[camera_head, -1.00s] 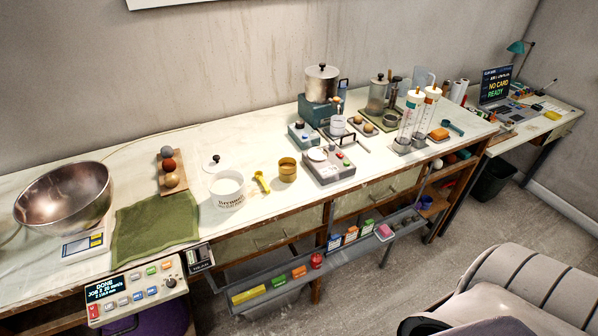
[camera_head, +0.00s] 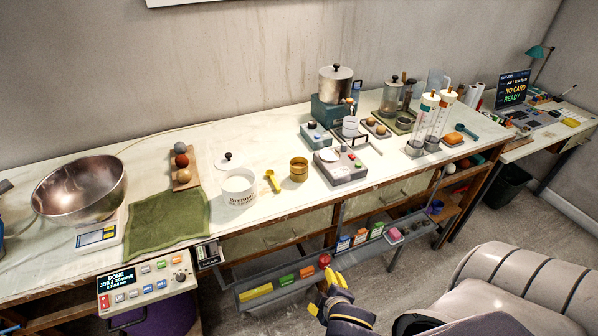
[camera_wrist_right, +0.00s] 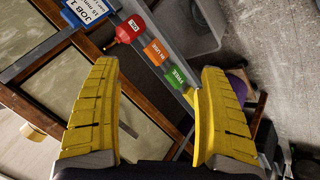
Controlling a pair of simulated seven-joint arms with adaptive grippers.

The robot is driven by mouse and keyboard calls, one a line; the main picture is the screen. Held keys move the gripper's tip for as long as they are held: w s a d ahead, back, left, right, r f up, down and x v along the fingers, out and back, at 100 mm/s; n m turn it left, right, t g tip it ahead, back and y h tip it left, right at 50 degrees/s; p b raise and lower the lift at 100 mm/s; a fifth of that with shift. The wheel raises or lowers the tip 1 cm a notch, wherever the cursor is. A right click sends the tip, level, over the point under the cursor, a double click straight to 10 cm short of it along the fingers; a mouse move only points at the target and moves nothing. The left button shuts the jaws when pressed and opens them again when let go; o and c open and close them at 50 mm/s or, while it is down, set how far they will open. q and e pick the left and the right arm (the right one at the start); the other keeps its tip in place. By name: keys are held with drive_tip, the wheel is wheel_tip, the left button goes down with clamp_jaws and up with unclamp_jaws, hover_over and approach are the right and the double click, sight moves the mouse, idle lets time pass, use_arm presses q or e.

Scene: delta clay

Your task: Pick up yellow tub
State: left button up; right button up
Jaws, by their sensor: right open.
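The yellow tub (camera_head: 299,170) is a small mustard-yellow cup standing upright on the worktop, right of a yellow scoop (camera_head: 272,181) and left of a grey device with buttons. My right gripper (camera_head: 325,293) is below and in front of the bench edge, lower than the tub and well apart from it. In the right wrist view its yellow fingers (camera_wrist_right: 159,70) are spread with nothing between them. A pale yellowish round thing (camera_wrist_right: 32,132) shows at the left of that view; I cannot tell if it is the tub. My left gripper does not show clearly.
A white bucket (camera_head: 238,188) stands left of the scoop. The grey device (camera_head: 342,166) is close on the tub's right. A shelf rail (camera_head: 290,277) with coloured blocks and a red bottle (camera_wrist_right: 130,28) runs along the bench front.

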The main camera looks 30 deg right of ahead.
drive_tip(key=w+a+r+m+t+y, duration=0.4)
drive_tip(key=w+a+r+t+y, duration=0.3)
drive_tip(key=w+a+r, duration=0.75)
drive_tip(key=w+d+r+m+t+h, duration=0.1)
drive_tip(key=w+r+m+t, duration=0.1)
drive_tip(key=r+m+t, duration=0.65)
drive_tip(key=w+d+r+m+t, duration=0.25)
drive_tip(key=r+m, duration=0.25)
drive_tip(key=r, duration=0.8)
drive_tip(key=w+d+r+m+g+h, duration=0.15)
drive_tip(key=d+m+g+h, duration=0.4)
drive_tip(key=m+h, duration=0.7)
drive_tip(key=w+d+m+g+h, duration=0.35)
drive_tip(key=d+m+h, duration=0.45)
drive_tip(key=m, duration=0.8)
wheel_tip(320, 180, down, 8)
drive_tip(key=w+d+m+g+y, duration=0.2)
drive_tip(key=w+m+g, duration=0.1)
drive_tip(key=m+g, duration=0.45)
drive_tip(key=m, duration=0.1)
approach(303, 161)
drive_tip(key=shift+w+d+f, duration=0.1)
drive_tip(key=shift+w, duration=0.05)
drive_tip(key=shift+x, duration=3.75)
